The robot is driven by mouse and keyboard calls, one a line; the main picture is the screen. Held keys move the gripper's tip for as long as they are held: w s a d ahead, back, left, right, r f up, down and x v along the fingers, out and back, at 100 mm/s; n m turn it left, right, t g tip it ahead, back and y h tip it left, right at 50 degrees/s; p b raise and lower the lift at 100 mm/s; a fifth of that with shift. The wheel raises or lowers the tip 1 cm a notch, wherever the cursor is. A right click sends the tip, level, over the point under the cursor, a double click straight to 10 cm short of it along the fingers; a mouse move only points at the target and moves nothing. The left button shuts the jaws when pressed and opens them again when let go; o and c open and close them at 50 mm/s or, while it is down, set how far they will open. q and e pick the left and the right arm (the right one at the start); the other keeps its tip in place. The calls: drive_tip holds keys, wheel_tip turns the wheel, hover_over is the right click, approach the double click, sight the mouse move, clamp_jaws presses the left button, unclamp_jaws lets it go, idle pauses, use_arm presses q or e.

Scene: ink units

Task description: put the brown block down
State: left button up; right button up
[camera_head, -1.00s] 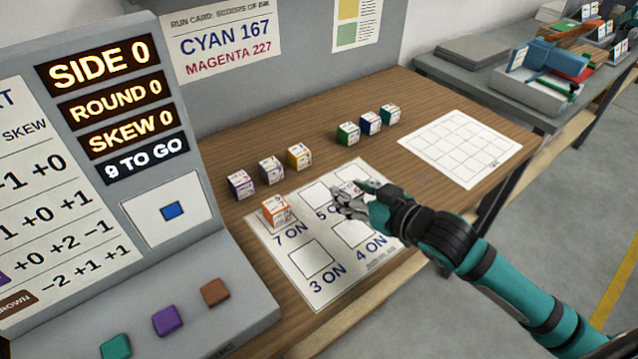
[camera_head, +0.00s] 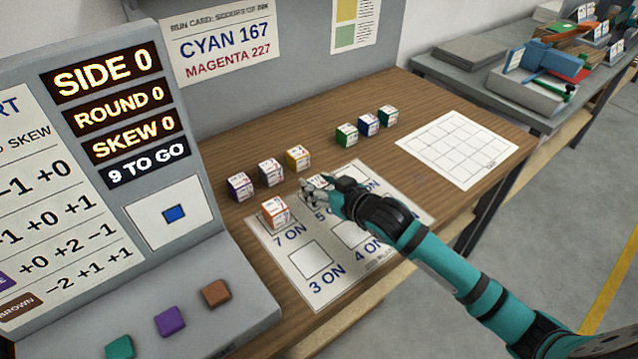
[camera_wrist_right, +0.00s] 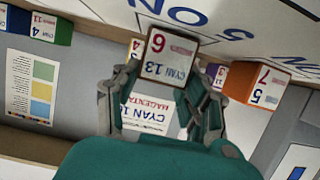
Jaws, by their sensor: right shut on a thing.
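My right gripper (camera_head: 311,191) is over the upper part of the white mat (camera_head: 329,282), right of the orange block (camera_head: 274,214). In the head view the fingers hide most of the held block. I cannot tell whether it touches the mat. The orange block sits on the mat's left side by "7 ON", and it also shows in the wrist view (camera_wrist_right: 258,83). My left gripper is out of view.
Purple (camera_head: 240,187), grey (camera_head: 270,172) and yellow (camera_head: 297,158) blocks stand behind the mat. Green (camera_head: 346,135), blue (camera_head: 369,126) and teal (camera_head: 388,116) blocks stand further back. A white grid sheet (camera_head: 460,148) lies bare at the right. A console (camera_head: 190,280) with buttons stands at left.

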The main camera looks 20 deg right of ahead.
drive_tip(key=shift+f, duration=0.1)
drive_tip(key=o, duration=1.2)
drive_tip(key=shift+c, duration=0.2)
drive_tip(key=v, duration=1.2)
drive_tip(key=shift+r, duration=0.2)
